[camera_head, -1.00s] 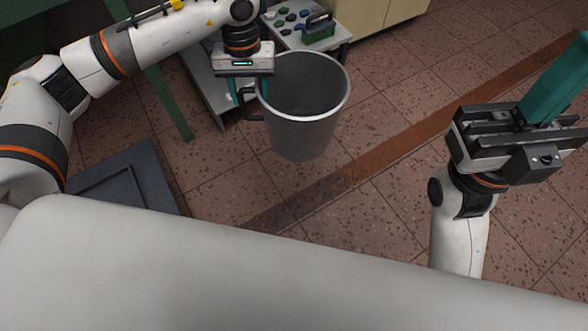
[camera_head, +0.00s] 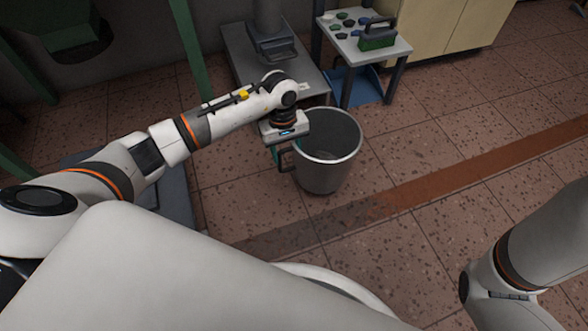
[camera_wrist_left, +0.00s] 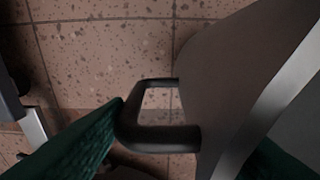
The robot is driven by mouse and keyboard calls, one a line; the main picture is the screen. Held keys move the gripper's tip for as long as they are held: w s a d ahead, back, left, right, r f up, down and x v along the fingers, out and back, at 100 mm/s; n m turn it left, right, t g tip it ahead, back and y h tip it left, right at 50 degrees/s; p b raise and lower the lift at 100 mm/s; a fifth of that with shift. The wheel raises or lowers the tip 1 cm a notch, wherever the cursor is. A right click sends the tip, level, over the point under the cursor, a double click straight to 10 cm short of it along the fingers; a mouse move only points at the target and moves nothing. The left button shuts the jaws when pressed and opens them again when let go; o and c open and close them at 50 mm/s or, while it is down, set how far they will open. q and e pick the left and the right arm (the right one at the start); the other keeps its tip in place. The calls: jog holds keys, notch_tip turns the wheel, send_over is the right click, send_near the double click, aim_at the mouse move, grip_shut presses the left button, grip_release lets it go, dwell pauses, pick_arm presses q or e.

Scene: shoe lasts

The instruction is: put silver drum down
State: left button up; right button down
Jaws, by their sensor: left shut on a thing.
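The silver drum (camera_head: 325,172) is an open-topped grey bucket with a dark side handle (camera_head: 286,158). It is upright in the head view, right of my left gripper (camera_head: 278,155). My left gripper is shut on the drum's handle. In the left wrist view the handle (camera_wrist_left: 165,140) lies by the green fingers, and the drum's wall (camera_wrist_left: 225,85) fills the right side. I cannot tell whether the drum's base touches the floor. My right arm shows at the lower right of the head view, but its gripper is outside the frame.
A small table (camera_head: 385,45) with several small items and a green box (camera_head: 378,36) stands behind the drum. A grey low platform (camera_head: 240,75) stands behind my left arm. Yellowish cabinets (camera_head: 440,30) are at the back. The tiled floor (camera_head: 420,150) right of the drum is clear.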

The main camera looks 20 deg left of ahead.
aim_at(288, 168)
pick_arm(q)
notch_tip(288, 168, down, 5)
jog(key=b, duration=0.3)
jog(key=shift+r, duration=0.1)
jog(key=o, duration=1.4)
jog(key=shift+o, duration=0.2)
